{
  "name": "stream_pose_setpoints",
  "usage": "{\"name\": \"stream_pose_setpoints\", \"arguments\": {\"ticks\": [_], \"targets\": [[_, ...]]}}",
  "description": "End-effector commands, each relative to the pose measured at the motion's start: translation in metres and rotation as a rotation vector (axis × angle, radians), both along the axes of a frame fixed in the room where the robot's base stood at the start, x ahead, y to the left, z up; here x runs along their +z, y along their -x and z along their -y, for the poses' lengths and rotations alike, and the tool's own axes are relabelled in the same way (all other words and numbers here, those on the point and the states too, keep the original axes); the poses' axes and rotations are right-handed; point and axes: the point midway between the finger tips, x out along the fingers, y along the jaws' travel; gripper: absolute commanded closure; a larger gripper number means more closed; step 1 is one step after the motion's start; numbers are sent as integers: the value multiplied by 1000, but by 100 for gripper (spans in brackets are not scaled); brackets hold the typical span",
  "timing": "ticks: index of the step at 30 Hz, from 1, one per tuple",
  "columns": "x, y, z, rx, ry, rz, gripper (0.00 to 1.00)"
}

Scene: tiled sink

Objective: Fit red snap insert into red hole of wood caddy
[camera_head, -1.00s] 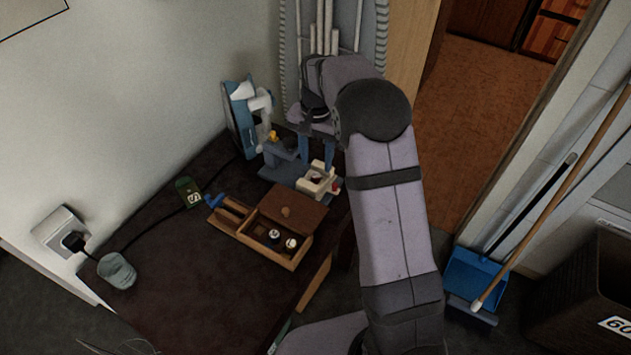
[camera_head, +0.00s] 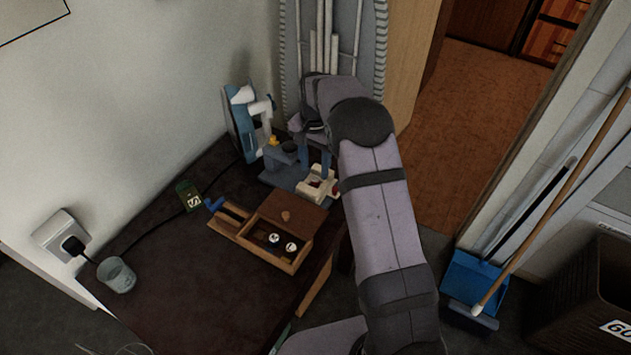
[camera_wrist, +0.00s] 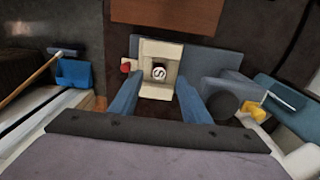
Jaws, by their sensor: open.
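The wood caddy (camera_head: 292,212) is a brown wooden box with a flat lid part and an open compartment, in the middle of the dark table in the head view. A cream block (camera_head: 317,184) with small red spots stands just behind its right corner. In the wrist view the cream block (camera_wrist: 163,50) holds a dark piece with a round white mark, and a red knob (camera_wrist: 125,66) shows at its left side. I cannot tell which red part is the snap insert, and no red hole is visible. My gripper (camera_wrist: 158,88) is open, its blue fingers spread by the block's near end, with nothing clearly held.
Two white-topped round pieces (camera_head: 283,242) sit in the caddy's compartment. A grey-blue fixture (camera_head: 283,165) stands behind, beside a blue and white device (camera_head: 247,122). A green tag (camera_head: 188,195) and a glass (camera_head: 117,274) are on the left. The table's front left is clear.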

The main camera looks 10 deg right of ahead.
Motion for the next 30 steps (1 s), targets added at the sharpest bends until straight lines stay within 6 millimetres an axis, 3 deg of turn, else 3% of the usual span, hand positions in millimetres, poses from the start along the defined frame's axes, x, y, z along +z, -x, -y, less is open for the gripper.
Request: {"name": "stream_pose_setpoints", "arguments": {"ticks": [9,20,25,30], "targets": [[-37,0,3,0,-1,-4,57],[-45,0,3,0,0,-1,57],[-45,0,3,0,0,-1,98],[-45,0,3,0,0,0,100]]}}
